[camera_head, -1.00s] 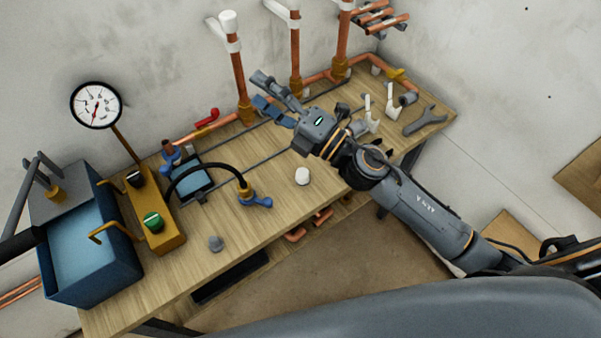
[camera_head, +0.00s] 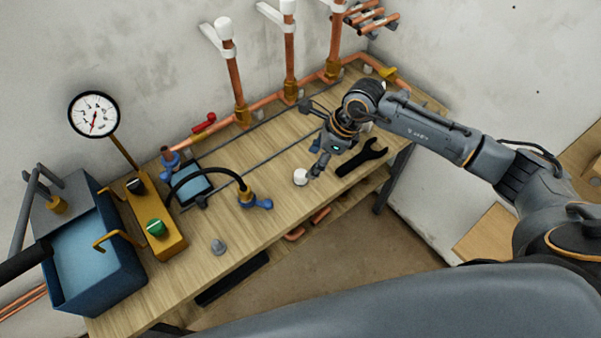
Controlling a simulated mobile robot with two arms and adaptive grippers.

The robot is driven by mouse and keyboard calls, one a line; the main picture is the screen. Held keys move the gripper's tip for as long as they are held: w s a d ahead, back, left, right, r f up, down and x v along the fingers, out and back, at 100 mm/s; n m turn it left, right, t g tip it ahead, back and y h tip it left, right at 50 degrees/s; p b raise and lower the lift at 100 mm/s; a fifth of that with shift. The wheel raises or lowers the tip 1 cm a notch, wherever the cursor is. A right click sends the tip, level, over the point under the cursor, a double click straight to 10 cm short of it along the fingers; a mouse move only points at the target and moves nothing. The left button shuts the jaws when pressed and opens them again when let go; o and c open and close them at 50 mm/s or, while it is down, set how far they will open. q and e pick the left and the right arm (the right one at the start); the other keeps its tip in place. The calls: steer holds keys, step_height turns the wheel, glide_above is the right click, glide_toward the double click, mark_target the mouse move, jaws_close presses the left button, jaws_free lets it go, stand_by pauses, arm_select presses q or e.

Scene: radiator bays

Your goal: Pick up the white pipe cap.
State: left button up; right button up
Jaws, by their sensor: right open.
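The white pipe cap (camera_head: 300,177) stands on the wooden workbench (camera_head: 232,214), near its front edge. My right gripper (camera_head: 315,158) is open and points down, just right of and behind the cap. One finger is right beside the cap; I cannot tell whether it touches. The cap is in plain view and not held. My left gripper is not in view.
A dark wrench (camera_head: 362,158) lies right of my gripper. A blue valve with a black hose (camera_head: 254,199) and a grey fitting (camera_head: 218,247) lie left. A blue tank (camera_head: 90,262) stands far left. Copper pipes (camera_head: 236,78) rise along the wall.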

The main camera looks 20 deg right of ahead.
mark_target(301, 173)
steer(key=x, duration=0.3)
steer(key=shift+a+f, duration=0.1)
steer(key=shift+w+a+f+p, duration=0.15)
steer(key=shift+a+f+p, duration=0.1)
steer(key=shift+f+p, duration=0.35)
steer(key=p+x, duration=0.1)
steer(key=x, duration=0.2)
steer(key=shift+w+a+p, duration=0.1)
steer(key=shift+w+p, duration=0.15)
steer(key=shift+p, duration=0.05)
steer(key=shift+a+f, duration=0.1)
steer(key=shift+f, duration=0.35)
steer(key=shift+c, duration=0.2)
steer(key=c, duration=0.9)
